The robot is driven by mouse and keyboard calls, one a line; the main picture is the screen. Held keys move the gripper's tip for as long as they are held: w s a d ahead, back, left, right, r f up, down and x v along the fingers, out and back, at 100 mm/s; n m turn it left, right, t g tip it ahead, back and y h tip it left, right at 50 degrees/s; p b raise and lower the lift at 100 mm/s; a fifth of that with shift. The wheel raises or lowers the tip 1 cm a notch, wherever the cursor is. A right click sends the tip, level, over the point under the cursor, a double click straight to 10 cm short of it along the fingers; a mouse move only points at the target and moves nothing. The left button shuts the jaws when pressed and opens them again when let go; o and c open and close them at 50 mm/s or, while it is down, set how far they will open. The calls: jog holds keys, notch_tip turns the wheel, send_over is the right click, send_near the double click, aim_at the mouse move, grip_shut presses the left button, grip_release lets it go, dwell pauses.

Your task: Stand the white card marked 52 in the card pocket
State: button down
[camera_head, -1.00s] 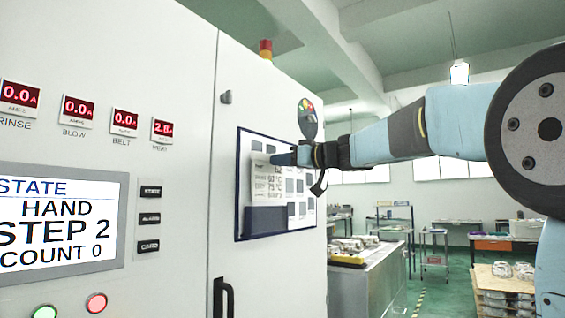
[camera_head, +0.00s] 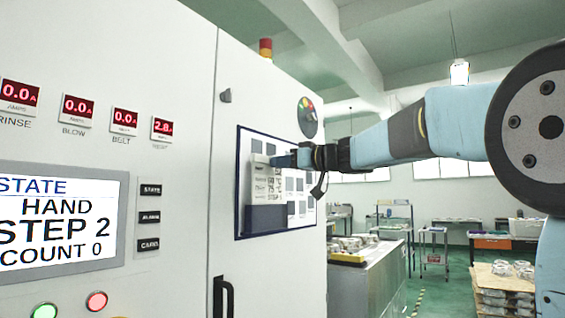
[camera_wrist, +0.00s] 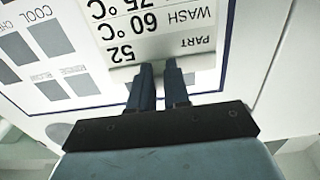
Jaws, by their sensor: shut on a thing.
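The white card (camera_head: 262,186) stands upright in front of the framed board on the cabinet. In the wrist view the card (camera_wrist: 150,30) shows upside down, with "PART 52", "WASH 60 °C" and a cut-off "75 °C" line. My gripper (camera_head: 280,160) is shut on the card's top edge, and its two dark blue fingers also show in the wrist view (camera_wrist: 158,75). The card pocket (camera_head: 266,219) is a dark blue box low on the board. The card's lower edge is just above or at the pocket's mouth; I cannot tell if it is inside.
The blue-framed board (camera_head: 305,170) carries several grey squares beside the card. A round dial (camera_head: 307,117) sits above it. A black door handle (camera_head: 223,297) is below left. A metal bench (camera_head: 365,280) with castings stands to the right.

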aim_at(269, 188)
jog(key=shift+f, duration=3.5)
jog(key=c, duration=1)
grip_release()
jog(key=v, duration=1.3)
jog(key=shift+s+d+f, duration=0.1)
jog(key=shift+s+d, duration=0.15)
jog(key=shift+d, duration=0.05)
